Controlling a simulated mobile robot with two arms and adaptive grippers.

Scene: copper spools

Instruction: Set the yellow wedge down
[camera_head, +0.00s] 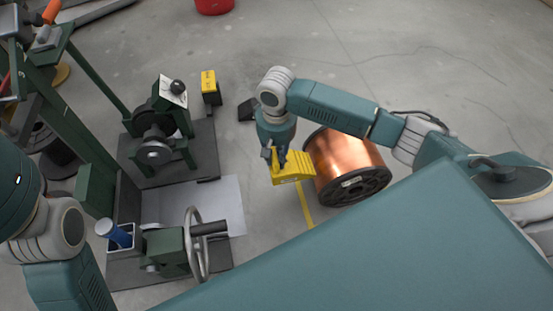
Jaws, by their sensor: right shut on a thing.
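The yellow wedge (293,169) is a ribbed block in the middle of the head view, just left of the copper spool (345,162). My right gripper (279,160) points down and is shut on the wedge. The wedge is close to the spool's left side; whether it touches the spool or the floor I cannot tell. The spool lies on its side with a black flange facing the front right. My left arm shows at the left edge, but its gripper is out of view.
A green machine (158,140) with a handwheel (196,245) stands at the left. A yellow box (210,87) and a black wedge-like block (248,109) are on the floor behind. A yellow floor line (304,205) runs by the spool. A red bucket (214,5) is at the back.

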